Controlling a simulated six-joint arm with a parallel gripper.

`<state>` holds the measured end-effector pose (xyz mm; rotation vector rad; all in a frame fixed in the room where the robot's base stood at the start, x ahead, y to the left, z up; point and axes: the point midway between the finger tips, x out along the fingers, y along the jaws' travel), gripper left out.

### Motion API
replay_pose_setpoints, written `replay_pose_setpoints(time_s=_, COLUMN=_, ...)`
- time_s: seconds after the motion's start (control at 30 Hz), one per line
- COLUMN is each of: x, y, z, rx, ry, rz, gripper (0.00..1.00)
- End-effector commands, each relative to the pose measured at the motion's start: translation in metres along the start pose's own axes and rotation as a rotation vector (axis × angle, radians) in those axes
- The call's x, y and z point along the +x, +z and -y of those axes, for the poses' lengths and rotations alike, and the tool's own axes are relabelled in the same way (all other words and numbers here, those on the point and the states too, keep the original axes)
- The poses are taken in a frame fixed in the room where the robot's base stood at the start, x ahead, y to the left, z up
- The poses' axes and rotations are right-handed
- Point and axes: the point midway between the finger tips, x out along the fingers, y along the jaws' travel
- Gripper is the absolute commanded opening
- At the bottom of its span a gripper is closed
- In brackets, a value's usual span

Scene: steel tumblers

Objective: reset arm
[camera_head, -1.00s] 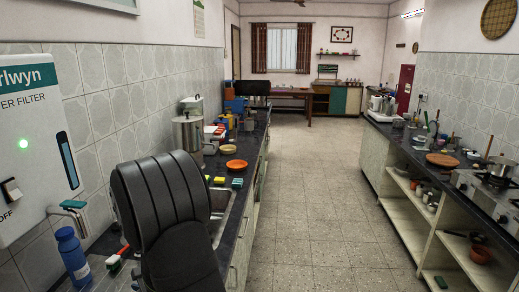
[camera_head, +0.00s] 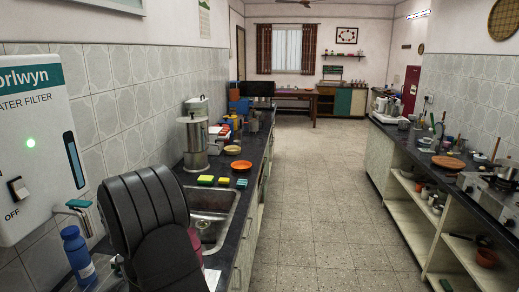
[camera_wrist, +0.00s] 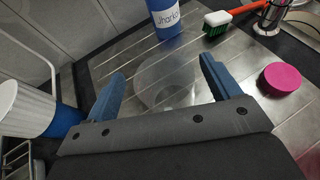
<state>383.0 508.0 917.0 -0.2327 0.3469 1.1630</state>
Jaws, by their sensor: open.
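My gripper (camera_wrist: 162,88) is open in the wrist view, with its two blue fingers spread wide above a ridged steel drainboard (camera_wrist: 125,52). A clear round vessel (camera_wrist: 165,75) shows between and beyond the fingers; whether it stands apart from them is hard to tell. A steel tumbler (camera_wrist: 270,16) is at the top right of that view. In the head view my black arm fills the lower left and hides part of the counter; my fingertips do not show there.
The sink (camera_head: 212,215) is right of my arm. The aisle floor is clear.

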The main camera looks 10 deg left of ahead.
Motion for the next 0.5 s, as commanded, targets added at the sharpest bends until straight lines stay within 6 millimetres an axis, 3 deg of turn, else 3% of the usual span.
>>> replay_pose_setpoints(time_s=0.07, x=-0.006, y=0.013, z=0.001, rx=-0.001, ry=-0.001, rz=0.003, gripper=0.82)
replay_pose_setpoints(time_s=0.5, x=-0.075, y=0.032, z=0.057, rx=0.001, ry=-0.005, rz=0.001, gripper=0.82)
